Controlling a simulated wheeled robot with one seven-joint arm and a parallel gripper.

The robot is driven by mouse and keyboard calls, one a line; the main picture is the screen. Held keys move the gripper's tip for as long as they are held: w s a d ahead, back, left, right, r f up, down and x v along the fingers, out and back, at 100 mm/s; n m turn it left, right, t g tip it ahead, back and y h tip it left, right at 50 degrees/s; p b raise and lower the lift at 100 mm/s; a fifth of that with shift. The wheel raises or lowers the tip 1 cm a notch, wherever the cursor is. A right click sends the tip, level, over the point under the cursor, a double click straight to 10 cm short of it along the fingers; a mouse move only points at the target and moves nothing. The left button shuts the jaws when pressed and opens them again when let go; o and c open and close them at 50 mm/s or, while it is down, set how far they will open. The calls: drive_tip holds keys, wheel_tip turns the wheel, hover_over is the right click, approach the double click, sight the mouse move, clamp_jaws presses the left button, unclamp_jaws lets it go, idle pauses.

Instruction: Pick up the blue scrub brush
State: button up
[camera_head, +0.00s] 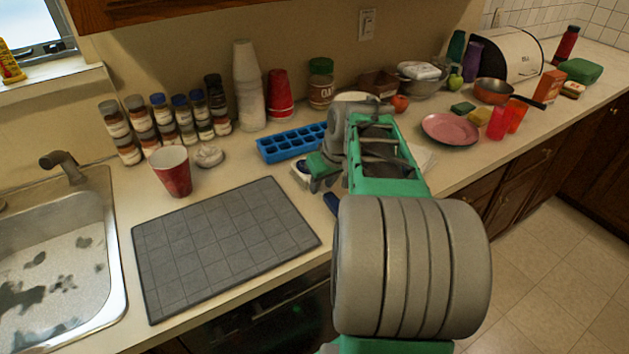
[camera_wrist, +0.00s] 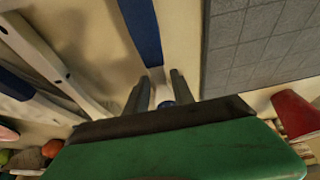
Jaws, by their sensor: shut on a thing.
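The blue scrub brush (camera_wrist: 142,28) shows in the wrist view as a blue handle running from the top edge down to my gripper (camera_wrist: 160,90). The two grey fingers stand on either side of its lower end, shut on it. A small dark-blue rounded part (camera_wrist: 165,104) shows between the fingers, close to my green palm. In the head view, my gripper (camera_head: 322,178) is low over the counter, right of the grey mat. A bit of blue (camera_head: 331,203) shows beside it. My arm hides most of the brush there, and I cannot tell whether it touches the counter.
The grey drying mat (camera_head: 225,240) lies left of my gripper, with the sink (camera_head: 60,270) beyond. A blue ice tray (camera_head: 283,147) is just behind. A red cup (camera_head: 172,172) and several spice jars stand at the back left. A pink plate (camera_head: 450,130) is right.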

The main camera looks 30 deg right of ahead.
clamp_jaws()
drive_tip(key=shift+r, duration=0.55)
drive_tip(key=s+a+r+b, duration=0.1)
drive_tip(key=s+a+r, duration=0.7)
drive_tip(key=a+r, duration=0.3)
drive_tip(key=shift+a+r, duration=0.3)
drive_tip(key=shift+r, duration=0.15)
drive_tip(key=shift+o, duration=1.8)
unclamp_jaws()
clamp_jaws()
